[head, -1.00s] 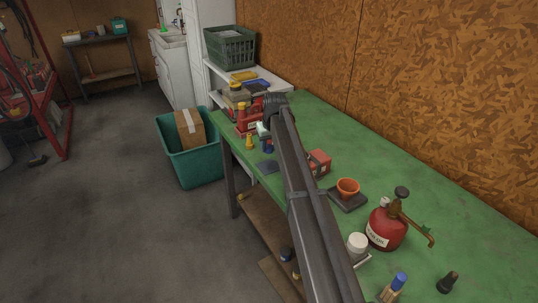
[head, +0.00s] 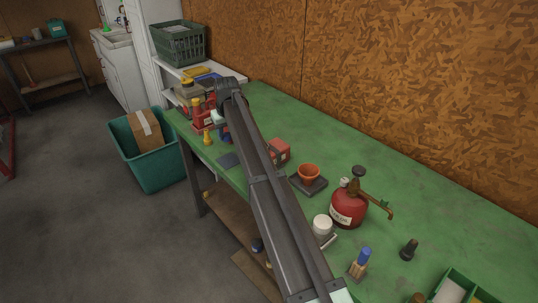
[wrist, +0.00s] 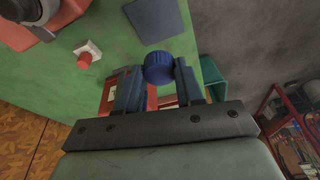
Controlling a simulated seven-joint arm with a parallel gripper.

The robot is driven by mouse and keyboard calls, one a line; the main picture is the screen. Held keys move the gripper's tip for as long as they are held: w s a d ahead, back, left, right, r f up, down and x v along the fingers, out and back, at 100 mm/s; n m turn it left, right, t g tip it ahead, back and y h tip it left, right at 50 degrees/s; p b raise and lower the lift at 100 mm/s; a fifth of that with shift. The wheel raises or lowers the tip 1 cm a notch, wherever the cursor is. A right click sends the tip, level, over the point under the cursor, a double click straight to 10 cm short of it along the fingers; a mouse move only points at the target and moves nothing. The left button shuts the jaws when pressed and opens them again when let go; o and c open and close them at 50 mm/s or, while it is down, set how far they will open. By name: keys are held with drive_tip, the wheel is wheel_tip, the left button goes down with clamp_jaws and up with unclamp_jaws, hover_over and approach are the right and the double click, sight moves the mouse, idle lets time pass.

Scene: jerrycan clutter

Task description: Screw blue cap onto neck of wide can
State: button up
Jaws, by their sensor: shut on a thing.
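My gripper (wrist: 159,80) is shut on the blue cap (wrist: 159,67), which sits between its two fingertips in the wrist view. A red can (wrist: 115,97) shows behind and beside the fingers, partly hidden by them. In the head view a red can with a pale label (head: 203,117) stands at the far left end of the green bench. My gripper is beside that can there, mostly hidden by my arm. I cannot tell from these views whether this is the wide can, and I see no contact between cap and neck.
A teal bin (head: 150,175) stands on the floor beyond the bench edge.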

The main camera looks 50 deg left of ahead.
drive_tip(key=w+d+r+m, duration=0.1)
drive_tip(key=w+d+r, duration=0.7)
drive_tip(key=d, duration=0.3)
drive_tip(key=shift+f, duration=0.15)
idle(0.3)
drive_tip(key=shift+f, duration=2.7)
drive_tip(key=shift+f, duration=0.95)
